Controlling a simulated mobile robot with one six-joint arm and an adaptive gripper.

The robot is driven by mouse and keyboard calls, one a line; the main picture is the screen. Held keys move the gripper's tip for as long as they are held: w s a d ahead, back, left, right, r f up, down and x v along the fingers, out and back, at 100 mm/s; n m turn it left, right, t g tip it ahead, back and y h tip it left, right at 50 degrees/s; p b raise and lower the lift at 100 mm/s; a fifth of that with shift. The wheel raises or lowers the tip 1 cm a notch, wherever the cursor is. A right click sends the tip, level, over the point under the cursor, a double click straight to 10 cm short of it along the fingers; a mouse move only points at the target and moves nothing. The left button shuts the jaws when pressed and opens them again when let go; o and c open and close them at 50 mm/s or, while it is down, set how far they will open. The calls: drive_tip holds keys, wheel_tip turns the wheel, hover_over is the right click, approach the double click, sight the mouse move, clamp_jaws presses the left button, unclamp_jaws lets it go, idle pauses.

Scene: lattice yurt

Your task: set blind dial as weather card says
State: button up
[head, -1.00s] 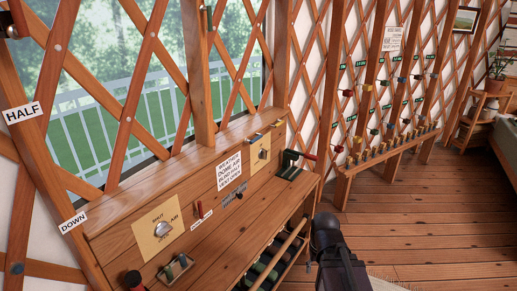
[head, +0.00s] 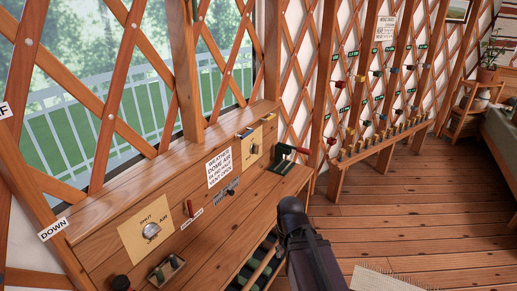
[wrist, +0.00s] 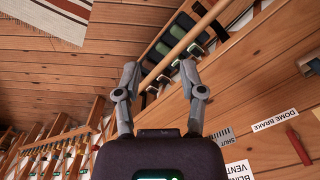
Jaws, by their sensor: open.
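The weather card (head: 220,167) is a white printed sheet on the wooden panel in the head view; "DOME AIR" reads, but its blind line is too small to read surely. A silver dial (head: 151,230) sits on a tan plate marked SHUT and AIR. A second dial (head: 253,149) sits on a tan plate farther along; its markings are too small to read. I cannot tell for sure which is the blind dial. My gripper (head: 291,208) is out over the floor, right of the panel, apart from both dials. In the wrist view my gripper (wrist: 160,72) is open and empty.
A red lever (head: 188,208) and a slotted scale (head: 230,191) lie between the dials. Open floor (head: 370,225) lies to the right.

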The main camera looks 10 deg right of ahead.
drive_tip(key=w+a+f+n+t+y+b, duration=0.1)
drive_tip(key=w+a+f+n+y+b, duration=0.1)
drive_tip(key=w, duration=0.5)
drive_tip(key=w+a+f+n+t+y+b, duration=0.1)
drive_tip(key=w+f+y+b, duration=0.15)
drive_tip(key=w, duration=0.45)
drive_tip(key=n+t+y+b, duration=0.7)
drive_tip(key=t+y+b, duration=0.25)
drive_tip(key=b, duration=0.25)
approach(257, 147)
drive_tip(key=v, duration=0.3)
drive_tip(key=shift+s+d+f, duration=0.1)
drive_tip(key=shift+d+f, duration=0.1)
drive_tip(key=shift+d, duration=0.2)
drive_tip(key=shift+a, duration=0.1)
drive_tip(key=x, duration=1.3)
drive_tip(key=shift+w+a+f, duration=0.1)
drive_tip(key=shift+w+a, duration=0.1)
drive_tip(key=shift+w, duration=0.1)
drive_tip(key=shift+d, duration=0.1)
clamp_jaws()
